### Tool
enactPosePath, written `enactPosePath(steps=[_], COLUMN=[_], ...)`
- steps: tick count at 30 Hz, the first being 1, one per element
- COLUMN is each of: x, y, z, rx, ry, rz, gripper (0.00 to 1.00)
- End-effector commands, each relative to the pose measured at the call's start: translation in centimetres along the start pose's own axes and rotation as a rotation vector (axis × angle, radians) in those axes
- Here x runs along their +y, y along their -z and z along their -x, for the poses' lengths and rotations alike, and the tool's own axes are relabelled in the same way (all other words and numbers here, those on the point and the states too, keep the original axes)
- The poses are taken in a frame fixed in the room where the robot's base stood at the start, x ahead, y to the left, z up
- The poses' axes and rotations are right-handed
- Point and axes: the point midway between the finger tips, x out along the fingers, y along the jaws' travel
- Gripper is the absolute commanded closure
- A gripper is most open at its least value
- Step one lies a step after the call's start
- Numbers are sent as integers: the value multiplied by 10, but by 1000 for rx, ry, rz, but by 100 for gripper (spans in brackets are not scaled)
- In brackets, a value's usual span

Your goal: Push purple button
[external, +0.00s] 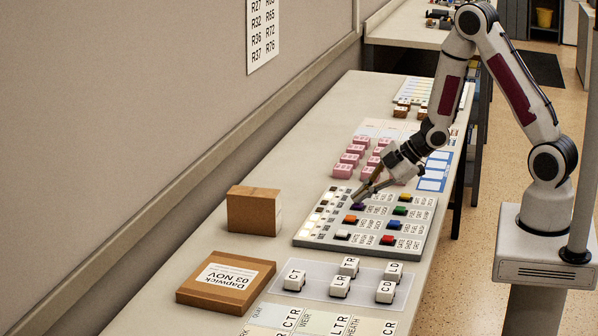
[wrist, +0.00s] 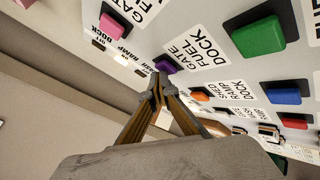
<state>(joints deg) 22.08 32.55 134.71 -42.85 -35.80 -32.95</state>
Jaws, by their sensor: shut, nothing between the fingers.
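The purple button (external: 357,206) sits on a grey button panel (external: 320,243) on the long table. It also shows in the wrist view (wrist: 169,64), just beyond my fingertips, slightly right of them. My gripper (external: 357,197) points down over the panel and is shut and empty. Its closed tips also show in the wrist view (wrist: 158,82). The tips are very close to the purple button; I cannot tell whether they touch it. The orange button (external: 350,219) lies on the near side of the purple one.
The panel also bears a green button (external: 400,211), a blue button (external: 393,225) and a red button (external: 387,239). A pink button (wrist: 110,26) shows in the wrist view. A brown box (external: 250,211) stands left of the panel. Lettered cubes (external: 340,286) lie in front.

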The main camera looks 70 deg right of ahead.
Motion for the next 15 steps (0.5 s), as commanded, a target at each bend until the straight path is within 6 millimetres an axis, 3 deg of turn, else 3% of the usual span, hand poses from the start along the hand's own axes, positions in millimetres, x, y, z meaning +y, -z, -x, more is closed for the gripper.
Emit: enactPosePath(steps=[15], x=[4], y=[4], z=[6], rx=[0], ry=[-1], rz=[0], gripper=[100])
